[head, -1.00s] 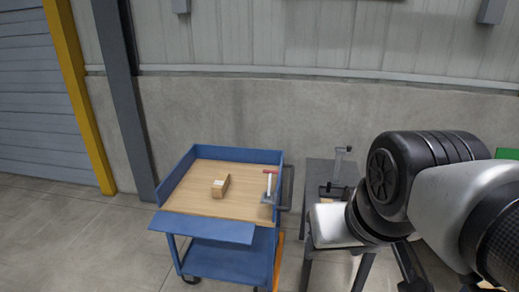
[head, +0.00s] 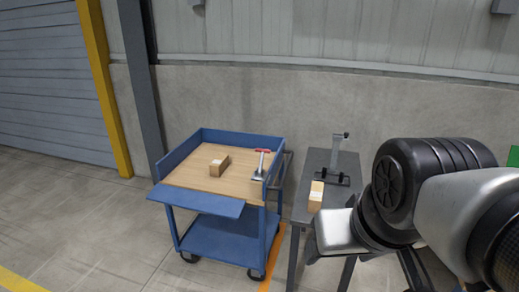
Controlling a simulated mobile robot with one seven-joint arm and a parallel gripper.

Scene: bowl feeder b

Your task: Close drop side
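A blue cart (head: 240,141) with a wooden top stands left of centre in the head view. Its front drop side (head: 198,200) is folded down and sticks out from the front edge of the top, roughly level. The sides at the back and left stand upright. On the top lie a small cardboard box (head: 219,166) and a tool with a red handle (head: 262,160) near the right edge. My arm fills the right of the view, well to the right of the cart. My gripper's fingertips cannot be made out.
A grey table (head: 341,167) right of the cart carries a metal stand (head: 337,152) and another small box (head: 316,196). A concrete wall (head: 300,105) and a dark post run behind the cart. The floor (head: 90,222) in front and to the left is clear.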

